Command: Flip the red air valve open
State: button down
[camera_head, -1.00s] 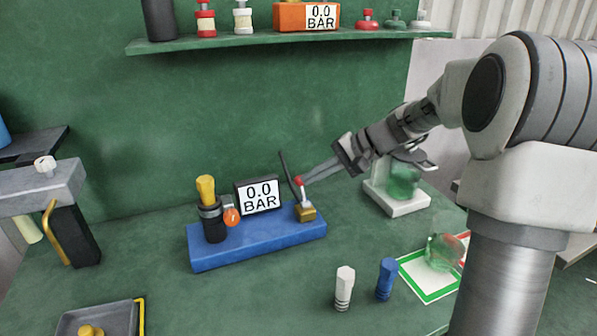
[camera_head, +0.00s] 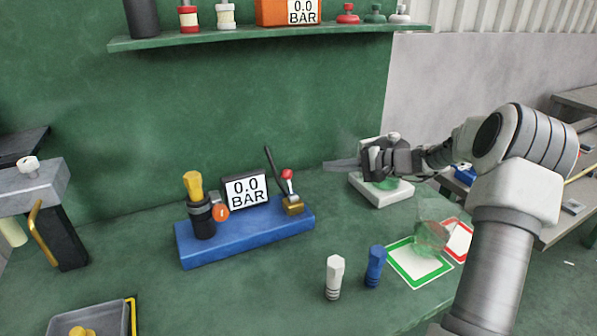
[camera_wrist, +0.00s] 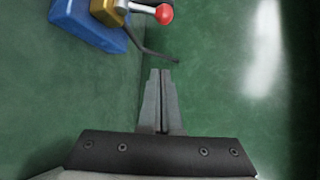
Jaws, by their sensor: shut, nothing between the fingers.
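The red air valve is a red-knobbed lever (camera_head: 288,175) on a brass block (camera_head: 293,204) at the right end of a blue base (camera_head: 245,235). The lever stands nearly upright in the head view. My gripper (camera_head: 326,165) is shut and empty, to the right of the red knob and apart from it. In the wrist view the shut fingertips (camera_wrist: 161,72) point up the picture, and the red knob (camera_wrist: 164,14) with its pale lever lies beyond them. The brass block (camera_wrist: 106,10) is at the top left there.
A 0.0 BAR display (camera_head: 246,189) and a black cylinder with yellow top (camera_head: 202,215) share the base. A dark thin rod (camera_head: 272,165) rises beside the lever. A white stand (camera_head: 382,192) is under my wrist. White (camera_head: 333,277) and blue (camera_head: 375,267) pegs stand in front.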

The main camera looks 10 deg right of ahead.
aim_at(288, 180)
jog(key=shift+w+a+f+b, duration=0.15)
jog(key=shift+w+a+f, duration=0.2)
jog(key=shift+a, duration=1.15)
jog(key=shift+w+a+f+b, duration=0.2)
jog(key=shift+w+a, duration=0.3)
jog(key=shift+a, duration=1)
jog(key=shift+w+a+f+b, duration=0.1)
jog(key=shift+w+a+f, duration=0.25)
jog(key=shift+a, duration=1.15)
jog(key=shift+d+b, duration=0.15)
jog(key=shift+b, duration=0.45)
jog(key=shift+r, duration=0.1)
jog(key=shift+s+t, duration=0.1)
jog(key=shift+t, duration=0.2)
